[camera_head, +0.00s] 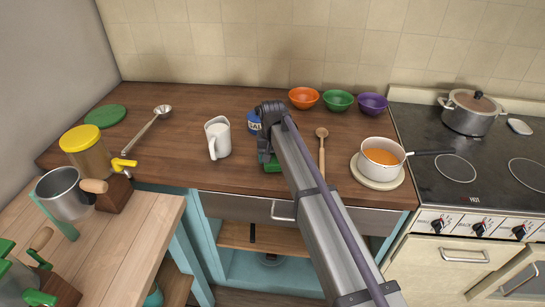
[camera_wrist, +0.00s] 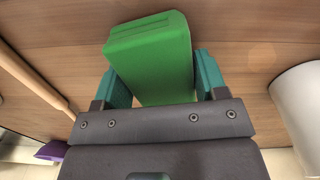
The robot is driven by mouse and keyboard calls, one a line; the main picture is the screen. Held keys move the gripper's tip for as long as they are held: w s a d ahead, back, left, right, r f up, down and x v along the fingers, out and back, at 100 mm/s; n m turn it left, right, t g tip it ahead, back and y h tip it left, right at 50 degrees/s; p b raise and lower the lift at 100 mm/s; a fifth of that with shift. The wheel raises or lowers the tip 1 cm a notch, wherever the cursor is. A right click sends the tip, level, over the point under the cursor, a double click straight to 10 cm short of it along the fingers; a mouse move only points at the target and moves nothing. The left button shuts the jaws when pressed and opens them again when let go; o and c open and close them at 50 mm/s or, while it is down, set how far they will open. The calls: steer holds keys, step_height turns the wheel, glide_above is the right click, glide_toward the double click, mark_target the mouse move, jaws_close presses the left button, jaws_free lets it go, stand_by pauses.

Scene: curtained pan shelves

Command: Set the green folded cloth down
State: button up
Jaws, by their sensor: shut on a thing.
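The green folded cloth (camera_wrist: 150,50) is between the two teal fingertips of my gripper (camera_wrist: 163,80) in the wrist view. My gripper is shut on it, and it lies close over the brown wooden counter. I cannot tell if the cloth touches the counter. In the head view only a small green part of the cloth (camera_head: 272,165) shows beside my gripper (camera_head: 268,158); my arm hides the rest.
A white pitcher (camera_head: 218,138) and a blue salt container (camera_head: 254,122) stand left of my gripper. A wooden spoon (camera_head: 322,152) and a white pot of orange soup (camera_head: 381,151) are to the right. Orange (camera_head: 303,98), green (camera_head: 338,101) and purple (camera_head: 372,103) bowls stand behind.

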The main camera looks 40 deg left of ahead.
steer(key=shift+f, duration=0.25)
steer(key=o, duration=1.3)
steer(key=shift+c, duration=0.2)
steer(key=shift+r, duration=0.1)
step_height(320, 180, up, 11)
steer(key=p, duration=1)
jaws_close()
